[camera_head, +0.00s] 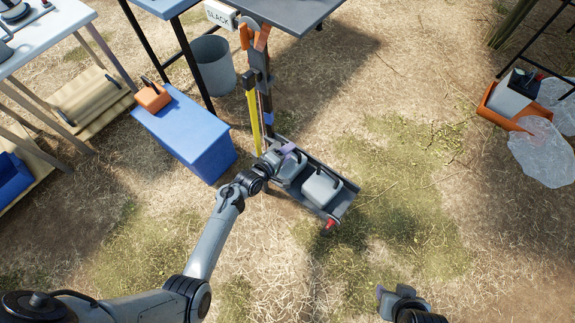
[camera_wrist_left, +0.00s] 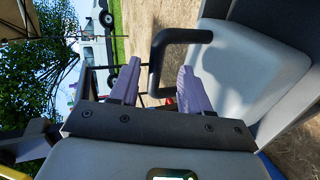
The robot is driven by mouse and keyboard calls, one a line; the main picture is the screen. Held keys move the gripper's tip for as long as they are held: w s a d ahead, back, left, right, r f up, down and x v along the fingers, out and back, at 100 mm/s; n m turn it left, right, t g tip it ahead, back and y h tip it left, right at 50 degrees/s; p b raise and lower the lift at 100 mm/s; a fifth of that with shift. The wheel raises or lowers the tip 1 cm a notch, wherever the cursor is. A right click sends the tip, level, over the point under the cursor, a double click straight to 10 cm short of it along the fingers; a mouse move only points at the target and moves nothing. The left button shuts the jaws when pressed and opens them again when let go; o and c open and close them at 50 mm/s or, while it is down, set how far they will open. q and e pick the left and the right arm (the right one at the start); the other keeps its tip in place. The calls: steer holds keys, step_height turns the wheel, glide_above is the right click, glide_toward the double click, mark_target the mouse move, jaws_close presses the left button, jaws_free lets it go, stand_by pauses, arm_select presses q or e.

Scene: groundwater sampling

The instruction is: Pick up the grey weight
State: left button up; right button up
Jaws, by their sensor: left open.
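A grey weight (camera_head: 321,189) with a black handle sits on a dark tray (camera_head: 345,207). A black bent handle (camera_wrist_left: 182,38) rises between and beyond the fingers there, joined to a pale grey weight (camera_wrist_left: 235,75) on the right. I cannot tell whether the fingers touch the handle. My right gripper (camera_head: 385,294) is low in the head view, away from the tray; its jaws are unclear.
A yellow strip and an upright post (camera_head: 262,85) stand behind the tray. A blue box (camera_head: 190,130) carries an orange block (camera_head: 152,97) at left. A grey bucket (camera_head: 212,64) stands behind. An orange tray (camera_head: 500,112) and clear bags (camera_head: 545,150) lie right. Open grass lies between.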

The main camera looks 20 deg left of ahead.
arm_select(q)
steer(key=b+x, duration=0.2)
steer(key=x, duration=0.1)
steer(key=shift+w+d, duration=0.1)
steer(key=shift+w, duration=0.2)
steer(key=shift+w+d+f+b, duration=0.1)
steer(key=shift+w+d+b, duration=0.1)
steer(key=shift+w+b, duration=0.3)
steer(key=shift+s, duration=0.1)
jaws_close()
stand_by(0.6)
steer(key=shift+r, duration=0.25)
